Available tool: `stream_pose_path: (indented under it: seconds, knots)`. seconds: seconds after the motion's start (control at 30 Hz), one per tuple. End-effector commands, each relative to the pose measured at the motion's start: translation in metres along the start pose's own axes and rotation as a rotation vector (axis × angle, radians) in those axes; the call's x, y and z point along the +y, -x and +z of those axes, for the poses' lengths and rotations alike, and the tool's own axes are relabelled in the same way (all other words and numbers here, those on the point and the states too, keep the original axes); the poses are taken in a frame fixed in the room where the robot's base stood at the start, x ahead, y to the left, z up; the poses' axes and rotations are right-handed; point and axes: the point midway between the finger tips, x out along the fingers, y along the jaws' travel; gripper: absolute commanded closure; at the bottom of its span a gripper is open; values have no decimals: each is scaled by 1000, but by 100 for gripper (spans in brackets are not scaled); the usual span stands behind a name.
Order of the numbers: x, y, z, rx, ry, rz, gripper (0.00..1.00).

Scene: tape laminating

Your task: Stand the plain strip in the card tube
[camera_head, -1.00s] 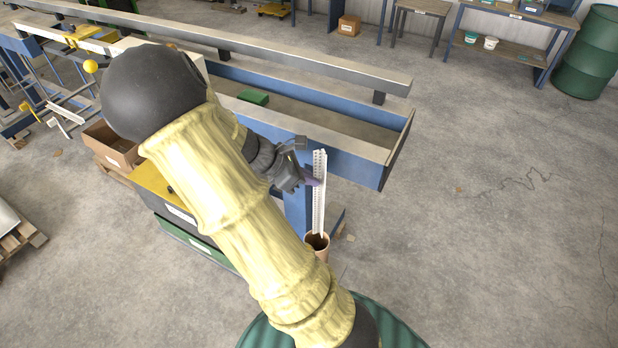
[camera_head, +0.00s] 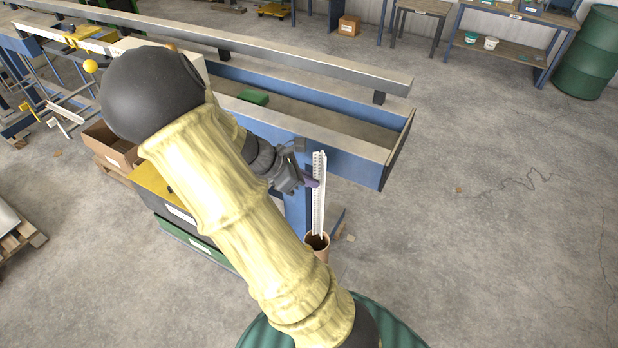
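A long white strip (camera_head: 320,205) with small dark marks along it stands nearly upright right of my arm. Its lower end is at the mouth of the brown card tube (camera_head: 322,254) and appears to be inside it. My arm hides part of the tube. My gripper (camera_head: 311,182), dark with purple fingertips, is at the strip's left side, around its middle height. The fingertips look close to the strip or touching it; whether they are closed on it cannot be told.
A blue and grey bench trough (camera_head: 358,168) lies just behind the strip, with a green block (camera_head: 253,97) in it. A cardboard box (camera_head: 113,147) is at the left. Open concrete floor lies to the right of the tube.

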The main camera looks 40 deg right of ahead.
Motion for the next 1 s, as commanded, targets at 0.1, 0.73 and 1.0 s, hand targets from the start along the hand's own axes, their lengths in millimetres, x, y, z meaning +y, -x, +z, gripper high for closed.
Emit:
stream_pose_path:
  seconds: [0.1,0.73,1.0]
  knots:
    - [0,1,0,0,0,-1,100]
    - [0,-6,-7,0,0,-1,100]
    - [0,-12,-13,0,0,0,100]
